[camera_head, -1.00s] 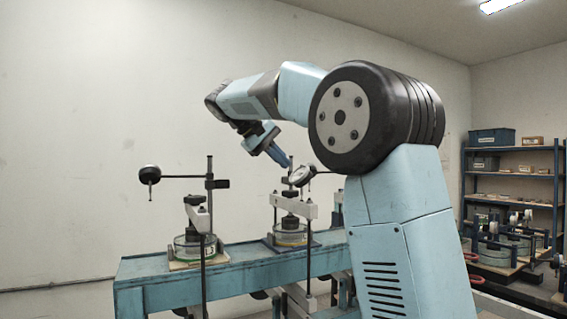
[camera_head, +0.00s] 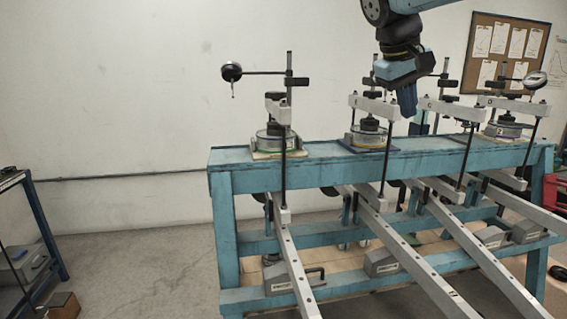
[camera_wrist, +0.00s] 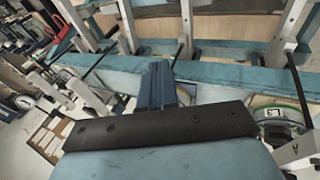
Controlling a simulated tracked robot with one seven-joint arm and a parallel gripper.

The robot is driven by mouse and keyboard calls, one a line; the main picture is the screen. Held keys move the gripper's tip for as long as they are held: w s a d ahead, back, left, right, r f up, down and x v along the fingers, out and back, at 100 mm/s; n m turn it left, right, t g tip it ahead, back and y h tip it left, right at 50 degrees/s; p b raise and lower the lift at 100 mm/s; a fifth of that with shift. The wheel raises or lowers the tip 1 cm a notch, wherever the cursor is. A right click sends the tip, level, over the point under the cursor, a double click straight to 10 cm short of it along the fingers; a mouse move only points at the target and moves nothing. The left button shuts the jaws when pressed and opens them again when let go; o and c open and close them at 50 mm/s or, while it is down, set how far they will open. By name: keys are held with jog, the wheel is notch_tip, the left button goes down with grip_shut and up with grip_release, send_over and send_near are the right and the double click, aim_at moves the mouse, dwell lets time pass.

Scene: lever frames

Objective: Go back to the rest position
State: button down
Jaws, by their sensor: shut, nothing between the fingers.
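My gripper (camera_head: 408,103) hangs from the arm at the top of the head view, fingers pointing down, above the blue bench (camera_head: 330,150). Its closed blue fingers also show in the wrist view (camera_wrist: 158,84), with nothing between them. The fingertips appear near a lever frame (camera_head: 372,106) with a round cell (camera_head: 368,133), but I cannot tell the gap in depth. Another lever frame (camera_head: 278,112) with a dial gauge (camera_head: 231,72) stands to the left. Others stand to the right, one with a dial gauge (camera_head: 535,80). In the wrist view a cell (camera_wrist: 275,114) sits at right.
Long pale lever beams (camera_head: 408,251) jut out from the bench toward the camera. Grey weights (camera_head: 381,262) lie on the lower shelf. A dark blue rack (camera_head: 40,215) stands at the left. A pinboard (camera_head: 507,52) hangs on the wall. Floor between rack and bench is clear.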

jog(key=s+a+f+m+t+y, duration=0.1)
jog(key=s+f+y, duration=0.3)
jog(key=s+f, duration=1.2)
jog(key=shift+s+a+f+m+t, duration=0.15)
jog(key=shift+a+f+m+t, duration=0.2)
jog(key=shift+m+t, duration=0.4)
